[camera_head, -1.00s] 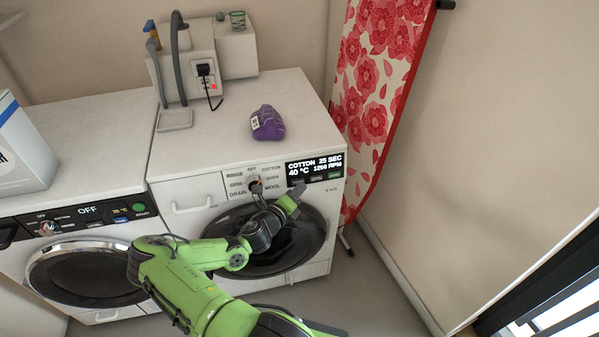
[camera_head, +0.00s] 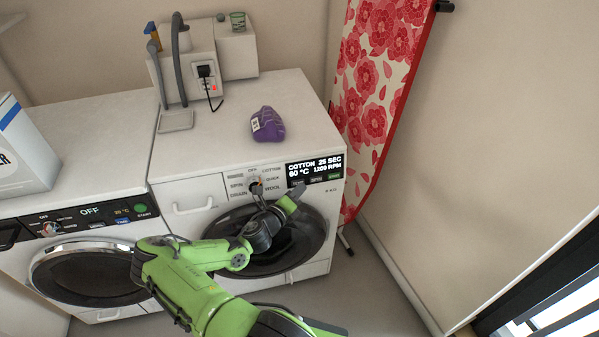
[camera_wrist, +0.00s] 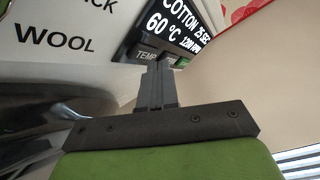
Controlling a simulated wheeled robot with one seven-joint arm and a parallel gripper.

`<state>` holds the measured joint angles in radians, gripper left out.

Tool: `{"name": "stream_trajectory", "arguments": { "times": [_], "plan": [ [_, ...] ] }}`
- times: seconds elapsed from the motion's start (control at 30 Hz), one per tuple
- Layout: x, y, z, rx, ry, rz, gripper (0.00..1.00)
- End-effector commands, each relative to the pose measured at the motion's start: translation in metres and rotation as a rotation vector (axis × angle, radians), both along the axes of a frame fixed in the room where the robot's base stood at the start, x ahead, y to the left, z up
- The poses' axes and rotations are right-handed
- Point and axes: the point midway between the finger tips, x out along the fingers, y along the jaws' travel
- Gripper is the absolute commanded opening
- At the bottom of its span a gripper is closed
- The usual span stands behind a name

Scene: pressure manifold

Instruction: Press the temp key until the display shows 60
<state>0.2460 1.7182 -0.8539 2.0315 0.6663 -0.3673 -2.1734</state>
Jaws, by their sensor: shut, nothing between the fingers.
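The display (camera_head: 315,165) on the right-hand washing machine reads COTTON, 25 SEC, 60 °C and about 1200 RPM. In the wrist view the display (camera_wrist: 172,28) also reads 60 °C. The TEMP key (camera_wrist: 146,54) is a dark key under the display's left end, partly hidden by my fingers. My gripper (camera_head: 299,188) is shut and empty, with its fingertips at the TEMP key. In the wrist view the fingertips (camera_wrist: 164,66) overlap the key's right side. I cannot tell whether they touch it.
The programme knob (camera_head: 255,186) is left of the display. A green start key (camera_head: 334,176) and a middle key are right of the TEMP key. A purple bundle (camera_head: 267,125) lies on top. A second machine (camera_head: 90,265) stands left. A flowered ironing board (camera_head: 375,90) is at the right.

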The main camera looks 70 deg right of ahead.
Motion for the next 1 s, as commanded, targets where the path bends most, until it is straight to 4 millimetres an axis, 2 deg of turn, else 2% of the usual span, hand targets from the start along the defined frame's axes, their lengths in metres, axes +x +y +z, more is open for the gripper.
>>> {"name": "stream_trajectory", "arguments": {
  "times": [0.33,0.8,1.0],
  "plan": [
    [-0.003,0.005,0.003,0.000,0.001,0.001,0.00],
    [-0.029,0.049,0.017,0.001,0.003,0.000,0.00],
    [-0.032,0.054,0.017,-0.001,0.000,0.001,0.00]
  ]
}}
